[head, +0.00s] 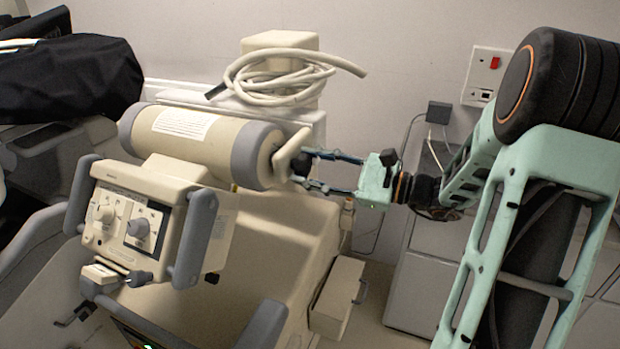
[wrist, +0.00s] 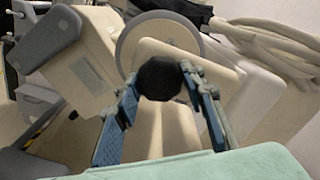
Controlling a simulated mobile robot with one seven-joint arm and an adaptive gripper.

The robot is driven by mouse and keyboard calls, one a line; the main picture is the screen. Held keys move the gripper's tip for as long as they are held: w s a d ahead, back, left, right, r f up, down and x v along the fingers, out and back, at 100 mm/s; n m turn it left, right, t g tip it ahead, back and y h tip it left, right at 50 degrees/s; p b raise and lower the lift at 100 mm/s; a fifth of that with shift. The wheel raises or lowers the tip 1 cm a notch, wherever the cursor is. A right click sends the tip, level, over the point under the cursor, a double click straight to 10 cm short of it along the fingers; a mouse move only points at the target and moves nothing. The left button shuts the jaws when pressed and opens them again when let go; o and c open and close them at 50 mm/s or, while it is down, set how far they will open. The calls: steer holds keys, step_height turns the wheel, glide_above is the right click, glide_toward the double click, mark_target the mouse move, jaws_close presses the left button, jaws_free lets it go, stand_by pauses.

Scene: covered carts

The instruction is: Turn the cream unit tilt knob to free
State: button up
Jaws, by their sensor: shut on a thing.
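The cream unit has a thick cylinder (head: 210,145) with grey end bands and a control box (head: 125,215) below it. The tilt knob is round and black and sits at the cylinder's right end; it shows in the wrist view (wrist: 160,80) against the cream end bracket. My gripper (head: 303,168) reaches in from the right, its two blue fingers on either side of the knob. In the wrist view my gripper (wrist: 159,88) is shut on the knob, one finger at each side. No markings for the knob's positions can be read.
A coiled pale hose (head: 285,80) lies on top behind the cylinder. Black covered equipment (head: 70,80) stands at the left. A wall socket plate (head: 487,75) and grey cabinet (head: 405,290) are at the right.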

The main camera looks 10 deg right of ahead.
steer(key=shift+f+n+b, duration=0.1)
steer(key=shift+n+b, duration=0.65)
steer(key=shift+n, duration=0.05)
steer(key=o, duration=1.2)
steer(key=shift+c, duration=0.2)
steer(key=v, duration=1.2)
